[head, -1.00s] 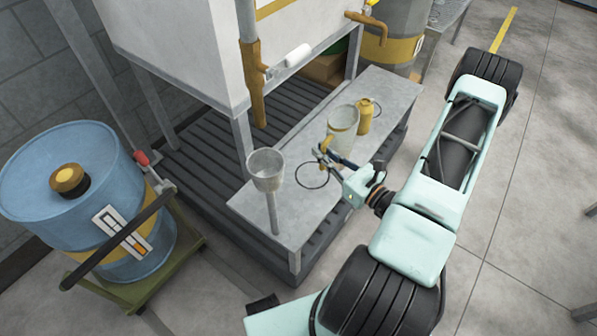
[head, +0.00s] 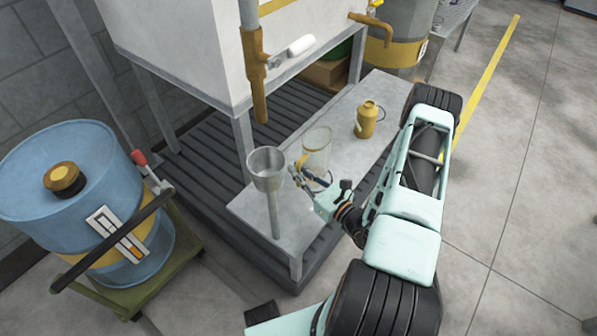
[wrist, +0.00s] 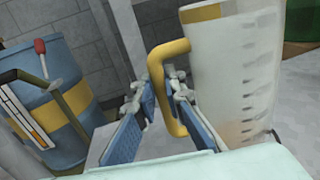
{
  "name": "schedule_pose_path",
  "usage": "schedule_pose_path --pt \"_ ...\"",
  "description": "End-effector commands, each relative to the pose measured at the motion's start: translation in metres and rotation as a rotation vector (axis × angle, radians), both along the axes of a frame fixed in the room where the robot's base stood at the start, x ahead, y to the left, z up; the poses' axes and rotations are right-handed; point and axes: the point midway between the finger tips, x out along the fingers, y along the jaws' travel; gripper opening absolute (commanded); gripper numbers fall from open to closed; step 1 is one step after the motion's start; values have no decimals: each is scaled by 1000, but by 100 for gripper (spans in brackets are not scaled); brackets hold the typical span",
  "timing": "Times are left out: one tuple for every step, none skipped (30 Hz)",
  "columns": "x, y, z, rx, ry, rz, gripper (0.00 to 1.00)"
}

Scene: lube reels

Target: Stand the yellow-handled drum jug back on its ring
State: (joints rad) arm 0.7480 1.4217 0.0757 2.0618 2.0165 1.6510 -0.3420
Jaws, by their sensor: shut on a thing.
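The drum jug (head: 318,150), a translucent beaker with a yellow handle (head: 301,166), is upright over the left part of the grey bench. Its pale, graduated side (wrist: 235,75) fills the right of the wrist view. My gripper (head: 300,176) is shut on the yellow handle, which passes between the blue-padded fingers (wrist: 163,92) in the wrist view. A dark ring (head: 327,182) on the bench shows partly at the jug's base; the jug and gripper hide the rest. I cannot tell whether the base touches the bench.
A grey funnel (head: 267,165) on a post stands close left of the jug. A yellow can (head: 367,120) stands to its right on the bench (head: 350,160). A tap pipe (head: 257,85) hangs behind. A blue drum (head: 75,190) is far left.

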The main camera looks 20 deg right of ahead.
Motion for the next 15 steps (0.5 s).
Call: schedule_pose_path --pt "0 0 1 0 -1 0 0" --pt "0 0 1 0 -1 0 0" --pt "0 0 1 0 -1 0 0" --pt "0 0 0 0 -1 0 0" --pt "0 0 -1 0 -1 -1 0" --pt "0 0 -3 0 -1 -1 0" --pt "0 0 -4 1 -2 -1 0" --pt "0 0 -3 0 -1 -1 12" --pt "0 0 -3 0 0 0 16" --pt "0 0 -3 0 0 0 20" --pt "0 0 -3 0 0 0 23" --pt "0 0 -3 0 0 0 27" --pt "0 0 -3 0 0 0 27" --pt "0 0 -3 0 0 0 27" --pt "0 0 -3 0 0 0 27"
